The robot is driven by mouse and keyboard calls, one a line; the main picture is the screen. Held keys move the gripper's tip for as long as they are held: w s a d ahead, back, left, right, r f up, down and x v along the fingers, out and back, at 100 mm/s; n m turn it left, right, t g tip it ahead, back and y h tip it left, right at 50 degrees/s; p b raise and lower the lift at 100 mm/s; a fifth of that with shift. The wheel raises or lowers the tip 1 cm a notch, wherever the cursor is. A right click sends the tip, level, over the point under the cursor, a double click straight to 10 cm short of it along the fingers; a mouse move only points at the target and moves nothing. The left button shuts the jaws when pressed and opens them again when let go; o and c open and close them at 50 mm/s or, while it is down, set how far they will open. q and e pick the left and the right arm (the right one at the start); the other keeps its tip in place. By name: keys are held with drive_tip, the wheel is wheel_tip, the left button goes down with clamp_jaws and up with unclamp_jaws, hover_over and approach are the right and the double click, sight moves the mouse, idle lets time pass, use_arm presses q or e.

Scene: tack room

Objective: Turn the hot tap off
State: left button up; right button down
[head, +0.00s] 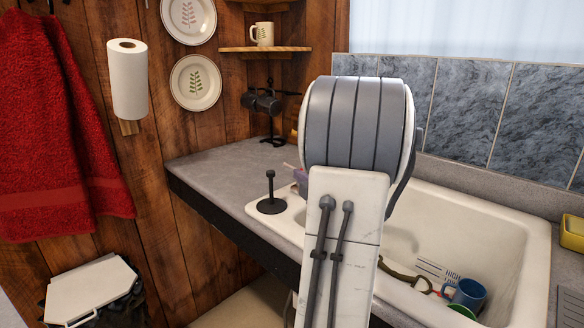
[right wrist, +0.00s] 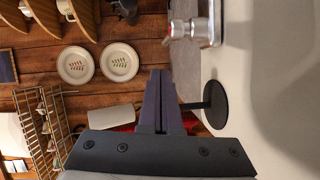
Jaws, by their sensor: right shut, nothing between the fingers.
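The tap (right wrist: 205,25) is a silver fitting with a red-marked part, at the top of the right wrist view. In the head view my right arm hides it. My right gripper (right wrist: 160,75) is shut and empty. In the right wrist view its fingertips point toward the tap's red side, with a visible gap in the picture; I cannot tell the depth. In the head view its fingers are mostly hidden behind my arm. The white sink (head: 500,235) lies below and to the right of my arm. My left gripper is in neither view.
A black post on a round base (head: 271,205) stands on the sink's left corner. A blue mug (head: 468,294) and other items lie in the sink. A yellow sponge-like block (head: 572,232) is at the right. The grey counter (head: 225,165) left of the sink is mostly clear.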

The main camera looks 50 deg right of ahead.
drive_tip(key=w+y+p, duration=0.1)
drive_tip(key=w, duration=0.1)
drive_tip(key=w+n+t+y+p, duration=0.1)
drive_tip(key=w+y, duration=0.1)
drive_tip(key=w+d+f+n+y+p, duration=0.1)
drive_tip(key=w, duration=0.1)
drive_tip(key=shift+w+t+p, duration=0.3)
drive_tip(key=shift+w+t, duration=0.1)
drive_tip(key=d, duration=0.2)
drive_tip(key=d+p, duration=0.1)
drive_tip(key=shift+w+d+f, duration=0.15)
drive_tip(key=shift+w+f, duration=0.1)
drive_tip(key=shift+f, duration=0.1)
drive_tip(key=shift+d+f, duration=0.15)
drive_tip(key=shift+d, duration=0.3)
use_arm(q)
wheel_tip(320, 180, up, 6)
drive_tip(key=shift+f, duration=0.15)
